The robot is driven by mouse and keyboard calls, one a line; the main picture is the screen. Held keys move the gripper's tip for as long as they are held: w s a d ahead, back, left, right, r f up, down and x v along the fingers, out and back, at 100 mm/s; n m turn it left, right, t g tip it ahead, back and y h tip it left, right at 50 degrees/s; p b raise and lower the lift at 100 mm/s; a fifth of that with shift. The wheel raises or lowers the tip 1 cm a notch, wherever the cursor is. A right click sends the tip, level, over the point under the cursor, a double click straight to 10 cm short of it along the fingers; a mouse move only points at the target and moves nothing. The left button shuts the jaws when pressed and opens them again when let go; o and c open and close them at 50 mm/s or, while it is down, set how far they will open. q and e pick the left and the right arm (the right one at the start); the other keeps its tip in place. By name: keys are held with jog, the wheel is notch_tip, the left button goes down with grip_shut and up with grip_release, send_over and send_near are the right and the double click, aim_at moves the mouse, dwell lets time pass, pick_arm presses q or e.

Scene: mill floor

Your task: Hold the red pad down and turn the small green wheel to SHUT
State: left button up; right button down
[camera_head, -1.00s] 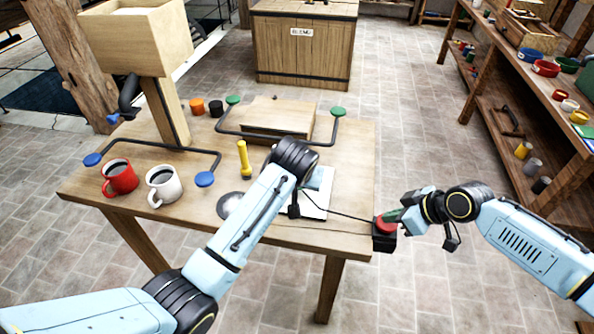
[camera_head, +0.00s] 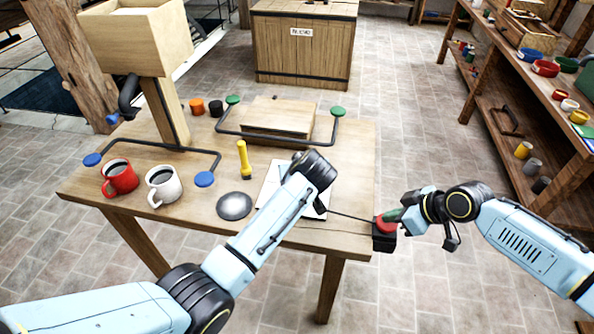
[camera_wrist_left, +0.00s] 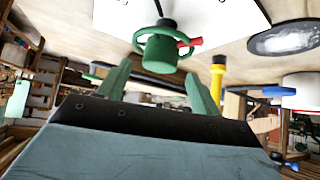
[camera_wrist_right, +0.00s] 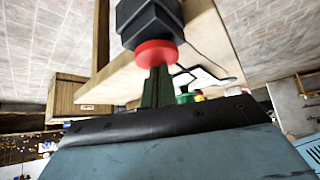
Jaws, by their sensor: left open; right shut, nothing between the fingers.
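The red pad (camera_head: 386,225) sits on a black box at the table's right front corner. My right gripper (camera_head: 394,215) is shut and empty, its green fingertips against the pad; the right wrist view shows the fingertips (camera_wrist_right: 157,72) meeting the red pad (camera_wrist_right: 155,52). The small green wheel (camera_wrist_left: 160,50), with a red pointer on its right side, shows in the left wrist view; in the head view my left arm hides it. My left gripper (camera_wrist_left: 157,72) is open, its fingers spread toward the wheel and apart from it. I cannot read any SHUT mark.
A white sheet (camera_head: 268,186) lies under the left wrist. A silver dish (camera_head: 234,206), yellow torch (camera_head: 244,159), white mug (camera_head: 163,187) and red mug (camera_head: 120,178) stand to the left. A wooden block (camera_head: 280,117) with a green-ended bar is behind. A cable runs to the pad's box.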

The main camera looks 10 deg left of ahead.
pick_arm(q)
jog(key=shift+x, duration=2.1)
jog(key=c, duration=1)
jog(key=shift+o, duration=0.2)
jog(key=m+h, duration=0.2)
jog(key=shift+f+m+t, duration=0.1)
jog(key=shift+m+t, duration=0.2)
jog(key=shift+m, duration=0.1)
jog(key=m+h, duration=0.3)
jog(key=m, duration=0.1)
jog(key=shift+a+h, duration=0.1)
jog(key=shift+h, duration=0.2)
jog(key=m+g+h, duration=0.1)
jog(key=m+h, duration=0.1)
jog(key=m, duration=0.1)
jog(key=m+g+h, duration=0.1)
jog(key=m+h, duration=0.1)
jog(key=m, duration=0.1)
jog(key=shift+g, duration=0.3)
jog(key=shift+m, duration=0.4)
